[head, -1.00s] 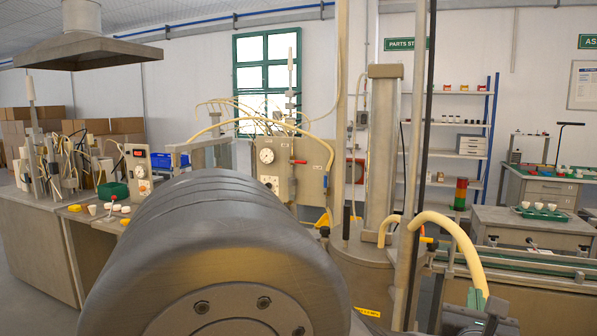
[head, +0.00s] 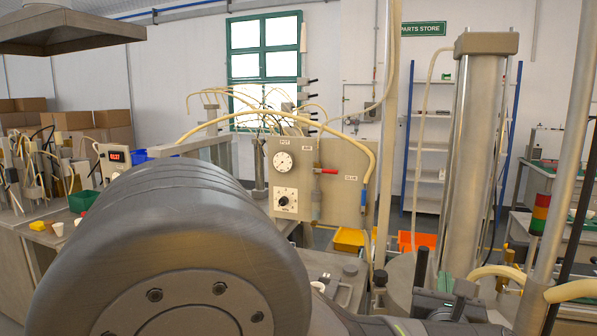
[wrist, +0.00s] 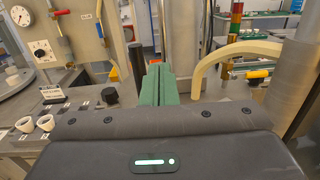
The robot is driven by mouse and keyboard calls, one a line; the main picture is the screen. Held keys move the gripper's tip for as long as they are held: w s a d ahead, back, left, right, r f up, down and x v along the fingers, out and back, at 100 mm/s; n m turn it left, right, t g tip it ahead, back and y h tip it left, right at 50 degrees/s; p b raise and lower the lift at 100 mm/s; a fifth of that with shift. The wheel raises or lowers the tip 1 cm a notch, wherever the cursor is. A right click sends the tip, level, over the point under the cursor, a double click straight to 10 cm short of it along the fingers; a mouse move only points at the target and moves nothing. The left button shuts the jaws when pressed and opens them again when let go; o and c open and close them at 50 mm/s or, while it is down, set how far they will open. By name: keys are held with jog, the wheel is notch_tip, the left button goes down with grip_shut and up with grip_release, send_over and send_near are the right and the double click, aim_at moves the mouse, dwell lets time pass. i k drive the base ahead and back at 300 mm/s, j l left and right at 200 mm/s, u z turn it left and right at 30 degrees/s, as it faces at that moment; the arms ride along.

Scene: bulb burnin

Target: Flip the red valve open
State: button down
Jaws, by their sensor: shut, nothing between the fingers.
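The red valve (head: 325,171) has a short red lever lying level on the grey panel (head: 343,208), in the middle of the head view. It also shows at the top left of the wrist view (wrist: 87,16). A blue lever (head: 363,196) hangs upright to its right on the same panel. My gripper (wrist: 157,84) shows two green fingers closed together in the wrist view, with nothing between them. It is right of the panel and apart from the red lever.
A gauge (head: 283,161) and a dial (head: 285,200) sit left of the red lever. A thick metal column (head: 473,150) and cream hoses (wrist: 235,50) stand at the right. White cups (wrist: 46,123) stand on the bench at the wrist view's left. Orange bins (head: 349,240) lie behind the panel.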

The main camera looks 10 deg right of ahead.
aim_at(330, 171)
jog(key=i+j, duration=0.2)
jog(key=i, duration=0.3)
jog(key=i+j+u, duration=0.1)
jog(key=i, duration=0.35)
jog(key=i+j, duration=0.3)
jog(key=i, duration=0.2)
